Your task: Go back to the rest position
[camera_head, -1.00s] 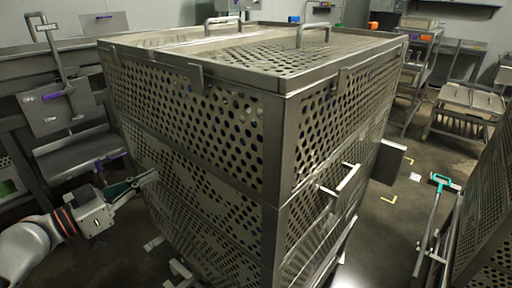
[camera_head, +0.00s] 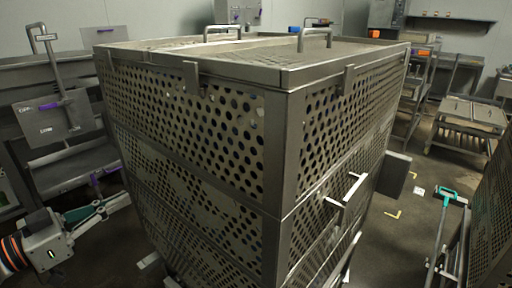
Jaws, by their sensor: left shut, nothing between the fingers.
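My left gripper (camera_head: 122,201) is at the lower left, its arm coming in from the left edge. Its fingers are shut with nothing held and point right, toward the left side of a large perforated metal basket (camera_head: 292,160). In the picture the fingertips lie close to the basket's left edge; I cannot tell the exact gap.
The lidded basket fills the middle, with handles on top (camera_head: 314,36) and a side handle (camera_head: 347,190). A metal panel with a lever (camera_head: 55,115) stands at left. Some floor shows between basket and cart.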

